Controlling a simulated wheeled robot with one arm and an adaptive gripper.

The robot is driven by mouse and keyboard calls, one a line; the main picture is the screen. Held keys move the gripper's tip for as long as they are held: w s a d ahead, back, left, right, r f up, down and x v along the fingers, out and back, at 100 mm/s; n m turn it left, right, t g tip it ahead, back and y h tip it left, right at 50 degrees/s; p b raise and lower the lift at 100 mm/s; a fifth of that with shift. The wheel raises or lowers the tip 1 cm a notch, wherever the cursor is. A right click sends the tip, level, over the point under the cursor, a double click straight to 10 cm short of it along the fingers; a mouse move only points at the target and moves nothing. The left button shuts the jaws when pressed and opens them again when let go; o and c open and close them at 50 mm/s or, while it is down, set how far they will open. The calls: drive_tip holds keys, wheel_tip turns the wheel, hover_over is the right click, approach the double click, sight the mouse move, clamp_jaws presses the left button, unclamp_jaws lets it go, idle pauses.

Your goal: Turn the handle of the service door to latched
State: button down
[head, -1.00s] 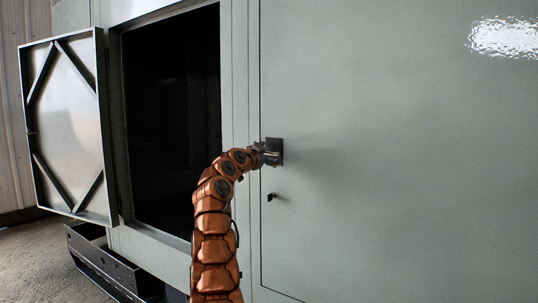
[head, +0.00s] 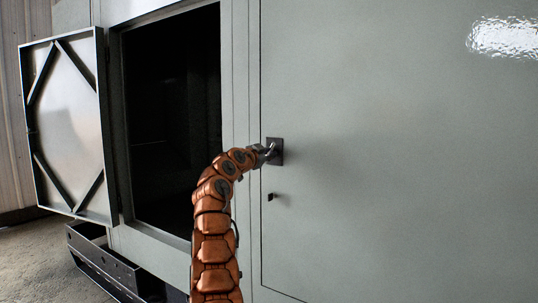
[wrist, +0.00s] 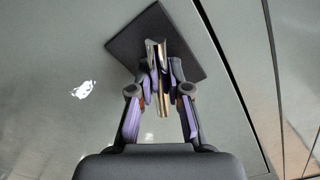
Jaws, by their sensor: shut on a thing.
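The service door (head: 400,170) is a large flat grey-green panel, flush in its frame. Its handle sits on a dark square plate (head: 277,151) near the door's left edge. In the wrist view the handle (wrist: 163,100) is a metal bar standing in front of the dark plate (wrist: 185,42). My gripper (head: 269,151) is at the handle. In the wrist view my gripper (wrist: 160,88) has its fingers closed on both sides of the bar. In the head view my gripper hides part of the handle, and its exact angle is hard to tell.
A small dark lock or knob (head: 271,197) sits on the door below the plate. To the left is a dark opening (head: 170,120) with a braced panel (head: 65,125) swung open beside it. A dark base rail (head: 100,262) runs along the floor.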

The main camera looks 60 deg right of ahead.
drive_tip(key=shift+s+d, duration=0.1)
drive_tip(key=shift+s, duration=0.1)
drive_tip(key=n, duration=0.3)
drive_tip(key=shift+s+p, duration=0.1)
drive_tip(key=shift+p, duration=0.25)
drive_tip(key=n, duration=0.3)
drive_tip(key=shift+r+n, duration=0.1)
drive_tip(key=shift+n, duration=0.2)
drive_tip(key=n, duration=0.3)
drive_tip(key=shift+n, duration=0.3)
drive_tip(key=c, duration=1.9)
unclamp_jaws()
drive_tip(key=n, duration=0.3)
drive_tip(key=shift+n, duration=0.3)
drive_tip(key=o, duration=0.5)
drive_tip(key=shift+n, duration=2.1)
drive_tip(key=shift+o, duration=0.2)
drive_tip(key=o, duration=1.1)
drive_tip(key=shift+w, duration=0.25)
